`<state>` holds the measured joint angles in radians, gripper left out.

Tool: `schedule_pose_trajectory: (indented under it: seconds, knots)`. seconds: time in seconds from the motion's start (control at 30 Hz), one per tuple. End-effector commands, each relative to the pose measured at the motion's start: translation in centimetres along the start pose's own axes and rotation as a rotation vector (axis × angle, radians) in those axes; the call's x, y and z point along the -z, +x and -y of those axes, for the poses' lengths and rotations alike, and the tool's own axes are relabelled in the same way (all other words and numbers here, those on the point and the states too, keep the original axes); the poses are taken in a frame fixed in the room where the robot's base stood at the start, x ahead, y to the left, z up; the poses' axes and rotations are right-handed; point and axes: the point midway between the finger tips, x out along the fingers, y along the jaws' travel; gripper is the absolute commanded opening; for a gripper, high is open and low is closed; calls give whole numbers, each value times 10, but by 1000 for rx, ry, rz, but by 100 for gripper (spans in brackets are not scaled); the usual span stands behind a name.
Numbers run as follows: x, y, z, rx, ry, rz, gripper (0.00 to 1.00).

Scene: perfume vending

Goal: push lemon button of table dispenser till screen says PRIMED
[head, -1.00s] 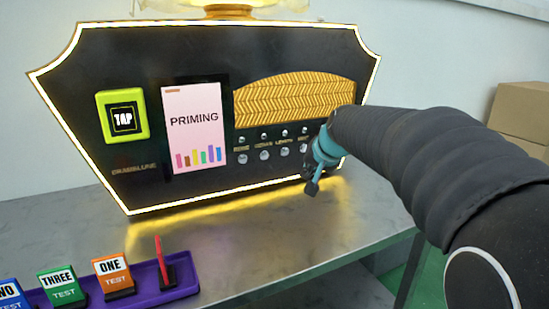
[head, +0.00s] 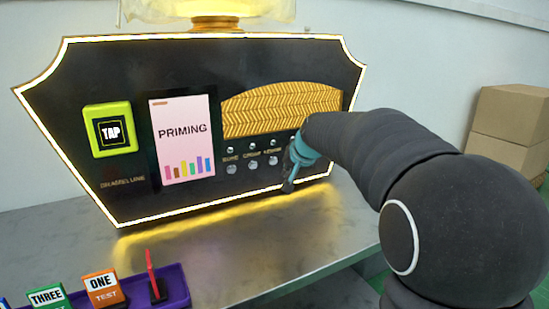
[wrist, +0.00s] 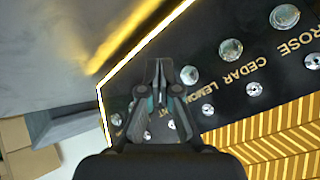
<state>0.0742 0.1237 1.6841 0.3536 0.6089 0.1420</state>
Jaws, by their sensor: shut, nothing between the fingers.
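The black table dispenser (head: 75,110) has a pink screen (head: 182,132) reading PRIMING above coloured bars. Silver buttons sit under the gold fan panel. The lemon button (head: 273,160) is the third from the left. In the wrist view the lemon button (wrist: 189,75) is just right of my fingertips, beside its LEMON label. My gripper (head: 289,187) is shut and empty, its tips low and right of the lemon button. In the wrist view my gripper (wrist: 159,68) covers the mint button. I cannot tell whether the tips touch the panel.
The cedar button (wrist: 231,49) and rose button (wrist: 285,16) lie further along the row. A green TAP pad (head: 109,130) is left of the screen. A purple tray (head: 177,285) with test cards stands at the front left. Boxes (head: 510,125) are at the right. The metal table's middle is clear.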

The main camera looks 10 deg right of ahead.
Motion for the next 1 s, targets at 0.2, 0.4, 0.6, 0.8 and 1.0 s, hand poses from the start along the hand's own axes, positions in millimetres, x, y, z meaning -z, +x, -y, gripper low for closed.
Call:
schedule_pose_trajectory:
  seconds: [0.2, 0.4, 0.6, 0.8, 1.0]
  knots:
    - [14, 17, 15, 0, -1, 1, 0]
    - [21, 28, 21, 0, 0, 1, 0]
    - [23, 31, 23, 1, 0, -1, 0]
    - [23, 31, 23, 0, 0, -1, 0]
    - [22, 31, 22, 0, 0, -1, 0]
